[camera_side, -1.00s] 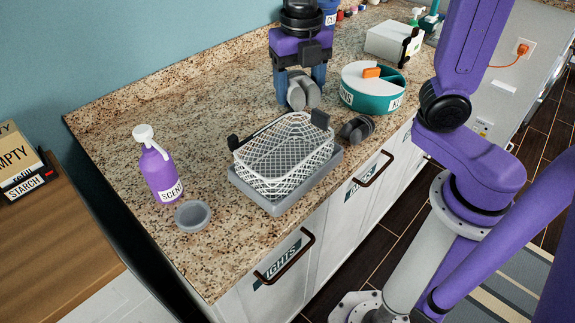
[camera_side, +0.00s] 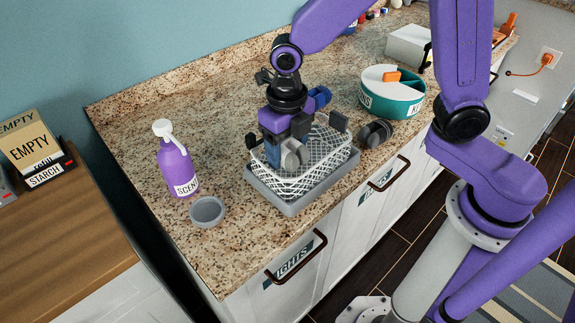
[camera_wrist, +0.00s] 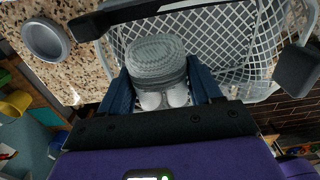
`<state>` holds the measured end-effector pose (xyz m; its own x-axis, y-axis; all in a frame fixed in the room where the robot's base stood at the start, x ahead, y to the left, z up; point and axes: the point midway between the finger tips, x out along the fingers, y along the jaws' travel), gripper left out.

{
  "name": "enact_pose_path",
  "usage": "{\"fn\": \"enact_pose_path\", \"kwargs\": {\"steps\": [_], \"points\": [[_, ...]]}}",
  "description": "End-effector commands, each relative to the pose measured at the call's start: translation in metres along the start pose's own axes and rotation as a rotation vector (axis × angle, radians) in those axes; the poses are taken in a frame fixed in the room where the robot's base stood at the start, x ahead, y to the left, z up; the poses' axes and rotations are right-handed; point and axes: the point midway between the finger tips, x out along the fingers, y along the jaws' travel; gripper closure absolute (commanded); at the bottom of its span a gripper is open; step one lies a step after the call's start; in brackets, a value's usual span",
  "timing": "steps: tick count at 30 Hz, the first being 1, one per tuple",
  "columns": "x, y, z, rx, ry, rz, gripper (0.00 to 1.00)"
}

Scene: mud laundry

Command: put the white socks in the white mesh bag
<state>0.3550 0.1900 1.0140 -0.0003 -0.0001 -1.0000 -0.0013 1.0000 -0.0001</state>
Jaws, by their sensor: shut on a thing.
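My gripper (camera_side: 283,150) is over the left part of the white mesh bag (camera_side: 328,146), an open basket-like shape standing in a grey tray. The gripper is shut on a rolled pair of pale socks (camera_side: 292,159), which look light grey to white. In the wrist view, the socks (camera_wrist: 157,55) sit between the blue fingers (camera_wrist: 160,85), ribbed on top, with two white rounded ends toward me. The mesh (camera_wrist: 228,40) shows behind and right of them. The socks are at or just inside the bag's opening; I cannot tell whether they touch the mesh.
A darker grey sock roll (camera_side: 376,133) lies right of the bag. A teal round container (camera_side: 405,106) is behind it. A purple bottle (camera_side: 176,166) and a grey bowl (camera_side: 207,211) stand left. The counter's front edge is close.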

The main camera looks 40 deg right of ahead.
Motion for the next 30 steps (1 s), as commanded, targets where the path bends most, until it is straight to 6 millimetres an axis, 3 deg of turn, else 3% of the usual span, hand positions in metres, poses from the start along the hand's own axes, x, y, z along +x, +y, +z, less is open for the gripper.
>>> {"fn": "enact_pose_path", "kwargs": {"steps": [15,29,30], "points": [[0.052,-0.001,0.0,0.002,0.002,-0.002,0.67],[0.059,0.0,0.0,0.002,0.001,-0.001,0.67],[0.059,0.0,0.0,0.002,0.0,0.0,0.3]]}}
